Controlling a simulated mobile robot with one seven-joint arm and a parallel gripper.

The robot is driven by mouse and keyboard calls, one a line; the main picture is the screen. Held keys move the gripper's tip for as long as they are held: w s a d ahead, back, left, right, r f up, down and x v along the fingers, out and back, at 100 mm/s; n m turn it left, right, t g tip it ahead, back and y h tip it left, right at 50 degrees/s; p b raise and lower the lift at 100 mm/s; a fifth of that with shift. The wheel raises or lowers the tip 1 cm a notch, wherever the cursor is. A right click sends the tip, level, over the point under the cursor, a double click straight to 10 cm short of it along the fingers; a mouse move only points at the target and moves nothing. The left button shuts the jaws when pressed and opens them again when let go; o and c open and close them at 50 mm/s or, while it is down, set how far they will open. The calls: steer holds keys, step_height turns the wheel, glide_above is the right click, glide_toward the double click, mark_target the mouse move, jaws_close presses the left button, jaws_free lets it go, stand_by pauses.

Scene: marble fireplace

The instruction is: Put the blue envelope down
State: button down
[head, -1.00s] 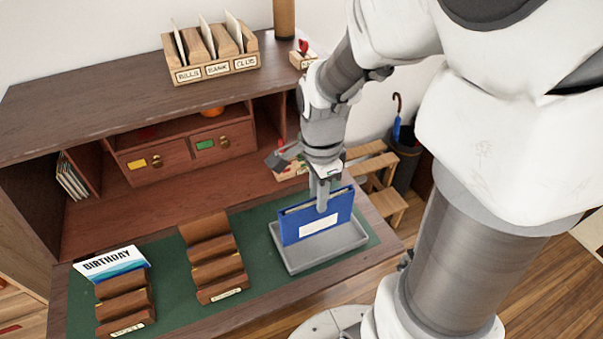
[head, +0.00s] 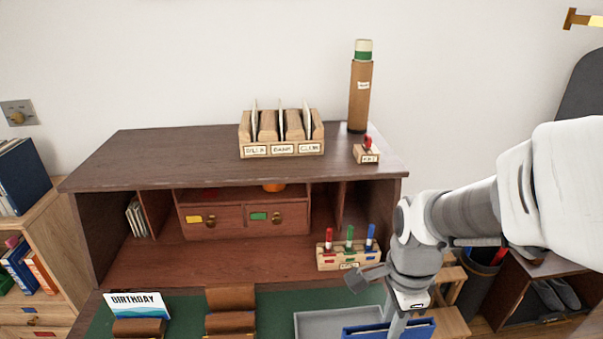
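The blue envelope (head: 362,332) is upright at the bottom edge of the head view, and its lower part is cut off. My gripper (head: 397,326) points down at its top edge, with the fingers on the envelope and apparently shut on it. The grey tray (head: 318,322) lies on the green desk mat behind and to the left of the envelope, partly hidden by it. I cannot tell whether the envelope touches the tray.
Brown letter racks (head: 231,300) stand left of the tray, one with a birthday card (head: 137,304). A wooden holder with coloured pens (head: 350,258) stands behind my gripper. Above are drawers (head: 243,218) and a shelf with a labelled wooden sorter (head: 281,137) and a tube (head: 360,92).

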steer(key=w+a+f+b, duration=0.2)
steer(key=w+a+f, duration=0.2)
steer(key=w+f, duration=0.6)
steer(key=shift+w+a+f+b, duration=0.2)
steer(key=shift+w+f+b, duration=0.15)
steer(key=shift+f, duration=0.25)
steer(key=shift+f, duration=0.15)
steer(key=c, duration=0.8)
jaws_free()
steer(key=shift+o, duration=0.2)
